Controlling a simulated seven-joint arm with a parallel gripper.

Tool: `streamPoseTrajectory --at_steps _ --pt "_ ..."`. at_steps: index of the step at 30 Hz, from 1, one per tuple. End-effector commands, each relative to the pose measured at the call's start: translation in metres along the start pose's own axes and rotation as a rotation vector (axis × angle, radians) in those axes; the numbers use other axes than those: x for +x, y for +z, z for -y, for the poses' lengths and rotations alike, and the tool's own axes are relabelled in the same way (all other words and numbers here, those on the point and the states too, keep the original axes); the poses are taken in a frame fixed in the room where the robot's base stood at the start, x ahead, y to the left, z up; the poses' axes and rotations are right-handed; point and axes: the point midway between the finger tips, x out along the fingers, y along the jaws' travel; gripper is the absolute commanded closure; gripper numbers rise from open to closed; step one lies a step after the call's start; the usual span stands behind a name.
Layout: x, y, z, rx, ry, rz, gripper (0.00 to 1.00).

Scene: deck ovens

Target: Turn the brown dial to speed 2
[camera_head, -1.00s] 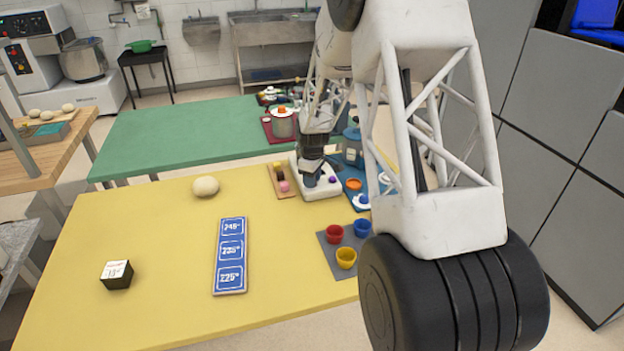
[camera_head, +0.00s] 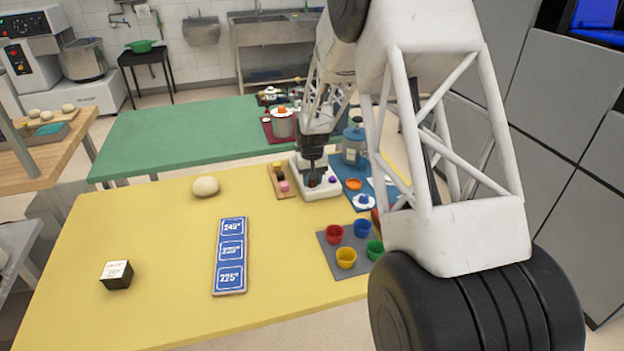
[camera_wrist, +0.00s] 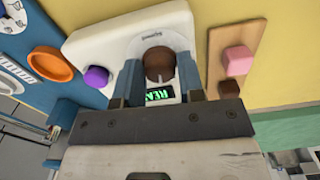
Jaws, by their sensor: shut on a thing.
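The brown dial (camera_wrist: 158,64) is a round knob on a white device (camera_wrist: 95,40) with a small dark display (camera_wrist: 160,95) showing green characters, partly covered. My gripper (camera_wrist: 158,70) has its two blue-grey fingers on either side of the dial and is shut on it. A purple button (camera_wrist: 97,76) sits on the same device. In the head view the white device (camera_head: 325,189) stands on the yellow table, with my gripper (camera_head: 314,180) coming down onto it from above. The dial is mostly hidden there, and its speed marks cannot be read.
A wooden board with pink and brown blocks (camera_head: 283,186) lies close left of the device. A blue board with an orange ring (camera_head: 353,184) lies right. Several coloured cups (camera_head: 346,257) stand in front on a grey mat. The yellow table's left half has free room.

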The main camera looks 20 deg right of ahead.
Motion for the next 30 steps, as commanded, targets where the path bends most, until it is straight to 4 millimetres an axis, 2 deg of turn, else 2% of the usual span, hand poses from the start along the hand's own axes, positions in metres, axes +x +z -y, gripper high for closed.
streamPoseTrajectory --at_steps 9,23,24,28,30 --pt "0.0002 0.0005 -0.0002 0.13 0.0 0.001 0.88" --pt "0.0003 0.0005 -0.0002 0.148 0.0 0.001 0.88" --pt "0.0003 0.0005 -0.0002 0.148 0.0 0.001 0.61" --pt "0.0003 0.0004 -0.0001 0.147 0.0 0.001 0.41" --pt "0.0002 0.0003 -0.0001 0.147 0.0 0.001 0.39"
